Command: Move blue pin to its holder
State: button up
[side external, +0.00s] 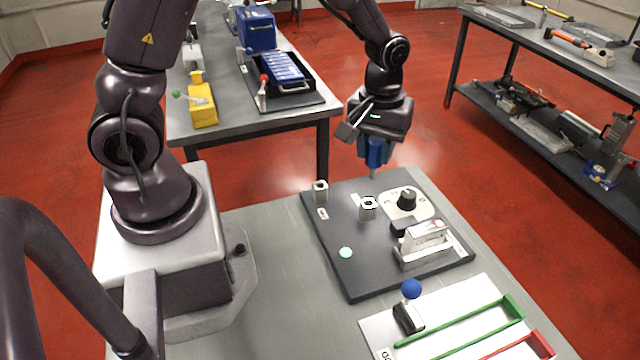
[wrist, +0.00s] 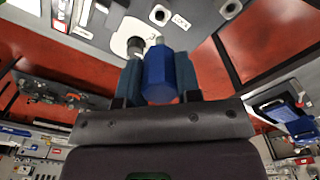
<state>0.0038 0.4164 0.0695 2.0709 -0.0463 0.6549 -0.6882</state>
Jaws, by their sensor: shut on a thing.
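My gripper (side external: 376,148) is shut on the blue pin (side external: 374,160), above the far edge of the dark board (side external: 345,275). The pin's blue body (wrist: 158,76) shows between my two fingers (wrist: 160,92) in the wrist view, with its pale metal tip pointing away from the gripper. In the side view the pin hangs about upright, tip down, clear of the board. Two silver holders with open tops stand on the board: one at the left (side external: 320,190) and one nearer the middle (side external: 368,208). Which one is the blue pin's cannot be told; their labels are unreadable.
The board also carries a black knob on a white dial (side external: 406,200), a silver block device (side external: 424,244) and a pale green button (side external: 346,253). Another bench (side external: 250,128) stands behind.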

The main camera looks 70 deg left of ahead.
jog(key=shift+r, duration=0.15)
jog(key=s+a, duration=0.7)
jog(key=a, duration=0.1)
jog(key=shift+r, duration=0.4)
jog(key=shift+f, duration=2.9)
jog(key=shift+f, duration=2.4)
jog(key=o, duration=1.1)
